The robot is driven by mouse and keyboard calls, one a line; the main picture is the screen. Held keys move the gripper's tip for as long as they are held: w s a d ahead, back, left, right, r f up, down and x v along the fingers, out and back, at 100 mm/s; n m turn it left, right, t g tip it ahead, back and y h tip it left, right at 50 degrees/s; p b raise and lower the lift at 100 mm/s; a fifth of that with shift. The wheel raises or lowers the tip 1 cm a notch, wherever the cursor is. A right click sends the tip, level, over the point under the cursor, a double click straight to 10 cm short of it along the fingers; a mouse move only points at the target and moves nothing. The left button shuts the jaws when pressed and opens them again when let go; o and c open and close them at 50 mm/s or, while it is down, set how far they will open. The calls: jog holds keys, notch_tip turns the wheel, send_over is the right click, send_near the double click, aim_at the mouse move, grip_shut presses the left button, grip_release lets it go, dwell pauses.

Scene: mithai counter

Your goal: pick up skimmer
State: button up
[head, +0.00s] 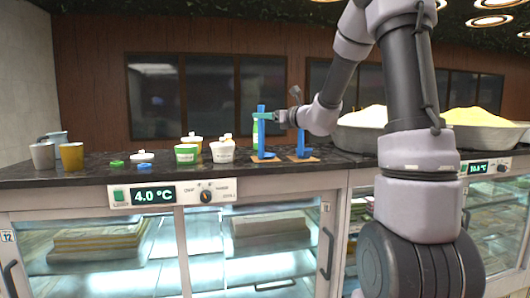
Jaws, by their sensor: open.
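Two blue upright stands (262,145) on small orange-brown bases stand on the dark counter, near the middle of the head view. A short teal bar (264,115) lies level at the top of the left stand. It may be part of the skimmer, but I cannot make out the skimmer's full shape. My gripper (281,117) is open at the stands' upper level, pointing left, with its tips close to the teal bar. I cannot tell whether they touch. My wrist hides part of the right stand.
White and green tubs (222,151) stand left of the stands. Green and white lids (142,157) and several cups (72,156) are farther left. The counter's front edge (60,180) tops glass cabinets.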

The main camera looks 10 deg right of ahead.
jog(key=x, duration=0.5)
jog(key=shift+w+a+r, duration=0.1)
jog(key=shift+w+r, duration=0.05)
jog(key=shift+w, duration=0.25)
grip_shut()
dwell(1.1)
